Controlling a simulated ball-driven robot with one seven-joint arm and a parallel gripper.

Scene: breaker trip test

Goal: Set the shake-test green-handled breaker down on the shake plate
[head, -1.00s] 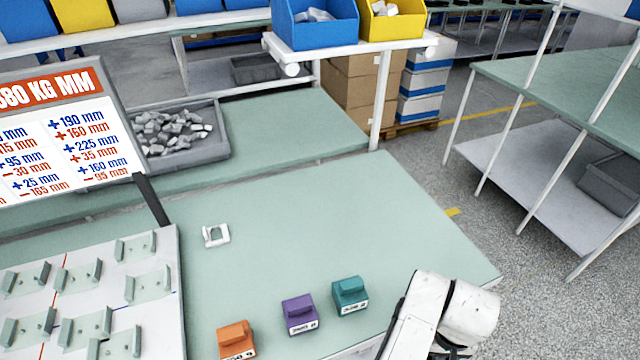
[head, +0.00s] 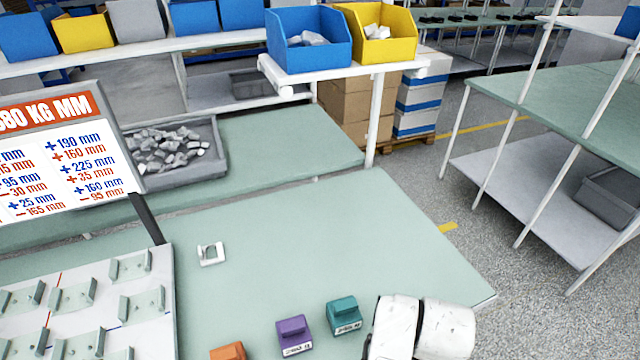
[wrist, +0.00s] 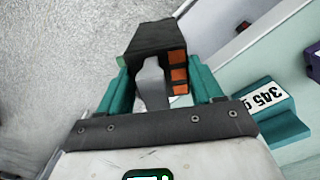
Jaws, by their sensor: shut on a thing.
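My gripper (wrist: 158,84) has teal fingers and is shut on a dark breaker (wrist: 152,42) with orange squares down one side. A small green patch shows at its left edge; the rest of any green handle is hidden. The breaker hangs over the grey floor in the wrist view. In the head view only my white arm shows at the lower right; the gripper and breaker are out of sight. A pale plate with several clip holders (head: 150,338) lies at the lower left in the head view. I cannot tell whether it is the shake plate.
The teal one, labelled 345 g, also shows in the wrist view (wrist: 282,118). A white bracket (head: 211,253) lies behind them. The table's middle and right are clear.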

